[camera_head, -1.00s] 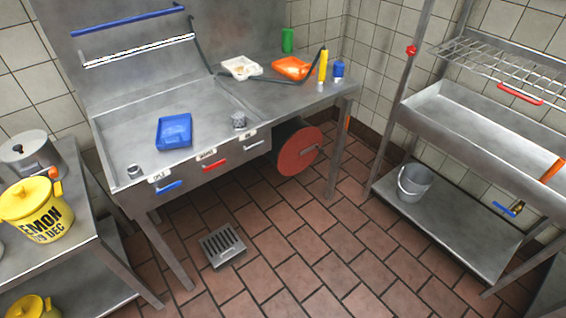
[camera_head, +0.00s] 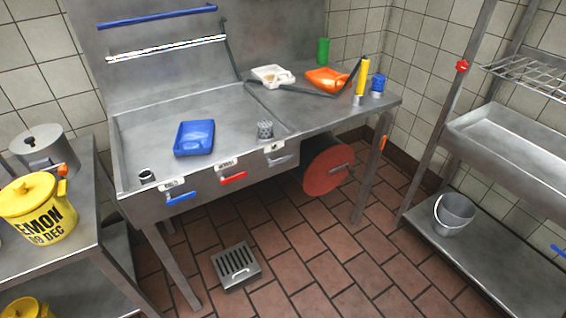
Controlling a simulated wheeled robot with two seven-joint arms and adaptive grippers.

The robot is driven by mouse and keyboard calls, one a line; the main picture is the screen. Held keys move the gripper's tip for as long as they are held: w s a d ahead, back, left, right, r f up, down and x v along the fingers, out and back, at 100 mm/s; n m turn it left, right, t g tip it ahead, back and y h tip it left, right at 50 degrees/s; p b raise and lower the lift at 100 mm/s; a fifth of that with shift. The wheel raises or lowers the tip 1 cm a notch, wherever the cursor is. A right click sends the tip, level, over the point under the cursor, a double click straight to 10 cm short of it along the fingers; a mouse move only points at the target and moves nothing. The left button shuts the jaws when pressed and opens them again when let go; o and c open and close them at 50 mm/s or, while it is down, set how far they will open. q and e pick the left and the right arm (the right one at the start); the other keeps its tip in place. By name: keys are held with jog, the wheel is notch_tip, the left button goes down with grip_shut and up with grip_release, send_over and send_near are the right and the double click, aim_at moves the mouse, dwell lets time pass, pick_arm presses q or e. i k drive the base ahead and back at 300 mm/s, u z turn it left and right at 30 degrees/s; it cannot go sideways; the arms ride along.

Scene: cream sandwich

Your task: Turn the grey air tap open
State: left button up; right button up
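The grey tap handle (camera_head: 283,160) is on the front panel of the steel sink bench (camera_head: 330,115), at the right end of a row of three. It lies roughly level, with a small white label above it whose print is too small to read surely. A red handle (camera_head: 233,179) sits to its left, and a blue handle (camera_head: 181,199) further left. Neither of my grippers shows in the head view.
A red round reel (camera_head: 327,167) hangs under the bench right of the grey handle. A floor drain (camera_head: 236,267) lies in front. A side table with a yellow bucket (camera_head: 38,208) stands left, a steel rack (camera_head: 500,265) right. The tiled floor between is clear.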

aim_at(271, 163)
jog(key=u, duration=0.85)
jog(key=i, duration=0.6)
jog(key=z, duration=0.5)
